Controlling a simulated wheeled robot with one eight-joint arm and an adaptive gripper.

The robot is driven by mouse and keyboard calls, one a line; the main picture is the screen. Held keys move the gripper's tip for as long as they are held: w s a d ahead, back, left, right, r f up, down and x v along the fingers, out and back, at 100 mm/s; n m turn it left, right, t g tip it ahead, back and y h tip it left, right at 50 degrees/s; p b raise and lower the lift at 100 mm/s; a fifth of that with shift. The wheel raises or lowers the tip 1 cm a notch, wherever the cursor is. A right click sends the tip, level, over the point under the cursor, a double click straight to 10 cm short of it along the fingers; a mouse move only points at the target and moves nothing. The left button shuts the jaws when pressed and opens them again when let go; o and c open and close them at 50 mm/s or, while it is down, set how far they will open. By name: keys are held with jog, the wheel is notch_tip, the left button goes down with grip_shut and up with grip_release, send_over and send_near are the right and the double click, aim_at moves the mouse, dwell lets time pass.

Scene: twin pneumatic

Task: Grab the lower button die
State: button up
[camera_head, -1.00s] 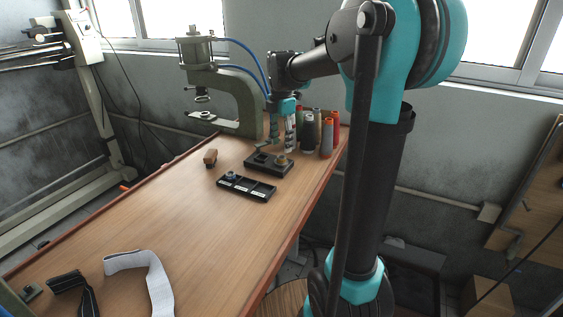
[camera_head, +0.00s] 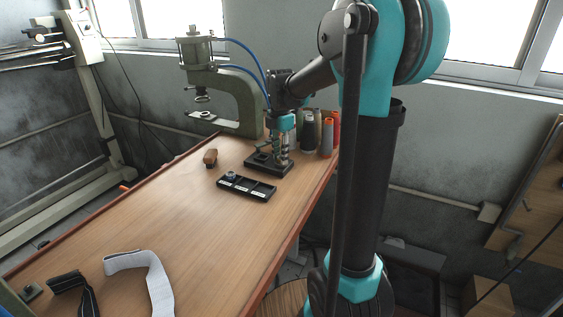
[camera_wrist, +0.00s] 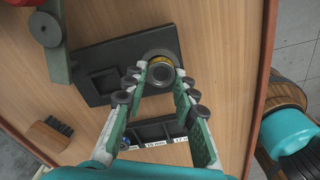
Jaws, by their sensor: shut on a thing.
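The lower button die (camera_wrist: 158,74) is a round metal piece with a yellowish band, seen in the wrist view. It sits at one end of a black holder block (camera_wrist: 120,52); a square recess beside it is empty. My gripper (camera_wrist: 161,76) has its two green fingers closed around the die, one on each side. In the head view my gripper (camera_head: 281,160) points down over the right end of the holder block (camera_head: 262,170), and its fingers mostly hide the die. The die looks still seated at the block; any gap under it cannot be seen.
A wooden brush (camera_head: 210,157) lies to the left. A green press (camera_head: 243,100) and thread spools (camera_head: 326,138) stand behind.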

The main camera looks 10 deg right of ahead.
grip_shut()
